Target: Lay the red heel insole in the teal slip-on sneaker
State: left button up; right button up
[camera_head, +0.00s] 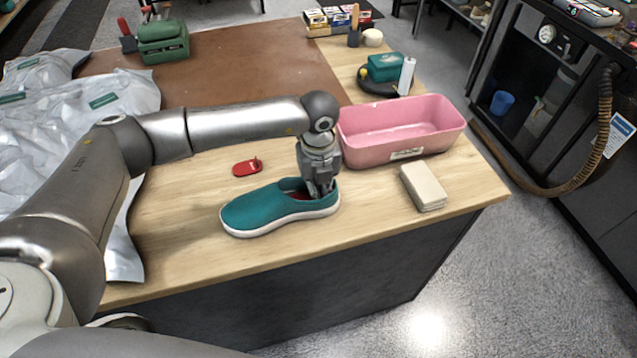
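The teal slip-on sneaker (258,211) with a white sole lies on the wooden bench near its front edge, toe to the left and opening to the right. My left gripper (320,188) points down into the heel end of the opening, and its fingertips are partly hidden by the shoe. A red patch (299,195) shows inside the shoe just left of the fingers; it looks like the red heel insole, mostly hidden. I cannot tell whether the fingers hold it. My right gripper is not in view.
A small red object (246,168) lies flat behind the sneaker. A pink bin (402,153) stands close behind and right of my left gripper. A beige block (423,186) lies to the right. White plastic bags (75,108) cover the bench's left side.

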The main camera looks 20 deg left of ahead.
pick_arm(q)
jog(key=shift+s+a+f, duration=0.15)
jog(key=shift+f, duration=0.35)
jog(key=shift+s+r, duration=0.1)
jog(key=shift+r, duration=0.15)
jog(key=shift+r+p, duration=0.3)
jog(key=shift+p, duration=0.25)
notch_tip(320, 180, up, 12)
jog(key=p, duration=0.7)
jog(key=shift+w+r, duration=0.15)
jog(key=shift+w, duration=0.25)
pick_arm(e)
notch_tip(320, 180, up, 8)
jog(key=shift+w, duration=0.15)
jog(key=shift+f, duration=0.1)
